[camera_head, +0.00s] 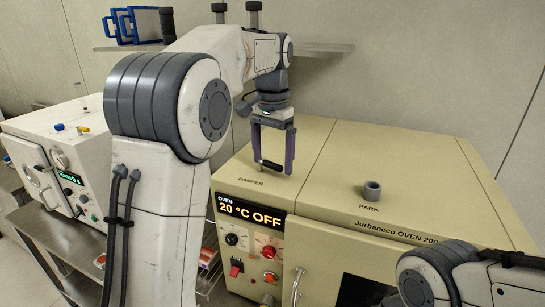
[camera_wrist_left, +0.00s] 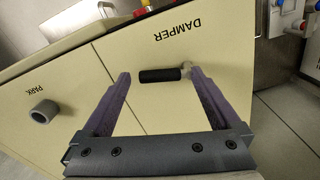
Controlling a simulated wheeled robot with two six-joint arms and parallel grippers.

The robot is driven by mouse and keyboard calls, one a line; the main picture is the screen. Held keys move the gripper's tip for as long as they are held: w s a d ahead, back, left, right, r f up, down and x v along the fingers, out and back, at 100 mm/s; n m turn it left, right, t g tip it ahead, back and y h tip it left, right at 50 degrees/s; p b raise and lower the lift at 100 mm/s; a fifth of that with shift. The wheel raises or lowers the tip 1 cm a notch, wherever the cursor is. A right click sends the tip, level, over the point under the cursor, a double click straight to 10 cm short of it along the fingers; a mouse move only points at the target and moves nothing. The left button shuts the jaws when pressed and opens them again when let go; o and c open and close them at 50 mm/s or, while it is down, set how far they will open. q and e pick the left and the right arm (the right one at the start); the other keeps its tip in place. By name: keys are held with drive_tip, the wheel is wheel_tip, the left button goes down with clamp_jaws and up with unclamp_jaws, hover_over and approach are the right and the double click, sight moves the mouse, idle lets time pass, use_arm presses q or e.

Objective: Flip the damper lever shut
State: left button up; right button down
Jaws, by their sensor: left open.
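The damper lever (camera_head: 270,165) has a black handle and a metal pivot. It lies on the cream oven top beside the DAMPER label, and also shows in the left wrist view (camera_wrist_left: 160,75). My left gripper (camera_head: 273,163) is open and points down over the lever. In the left wrist view, its two purple fingers (camera_wrist_left: 158,79) appear either side of the black handle, the right one close to the pivot. I cannot tell whether a finger touches the lever. My right gripper is out of view; only part of that arm shows at the lower right.
The oven (camera_head: 400,165) has a grey cylindrical post (camera_head: 372,190) near its PARK label, and a front panel whose display (camera_head: 250,213) reads 20 °C OFF. A white machine (camera_head: 60,150) stands at the left. A wall shelf (camera_head: 320,49) runs behind.

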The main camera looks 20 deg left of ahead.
use_arm(q)
drive_tip(key=c, duration=1.4)
drive_tip(key=shift+w+r+n+p, duration=0.25)
drive_tip(key=shift+n+p, duration=0.35)
drive_tip(key=shift+p, duration=0.2)
drive_tip(key=shift+o, duration=0.2)
drive_tip(key=shift+w+f+n+p, duration=0.1)
drive_tip(key=shift+w+n+p, duration=0.1)
drive_tip(key=shift+n+p, duration=0.4)
drive_tip(key=shift+f+n, duration=0.1)
drive_tip(key=shift+n, duration=0.2)
drive_tip(key=shift+w, duration=0.1)
drive_tip(key=o, duration=1.4)
drive_tip(key=shift+c, duration=0.2)
wheel_tip(320, 180, up, 10)
drive_tip(key=shift+r+p, duration=0.25)
drive_tip(key=shift+p, duration=0.1)
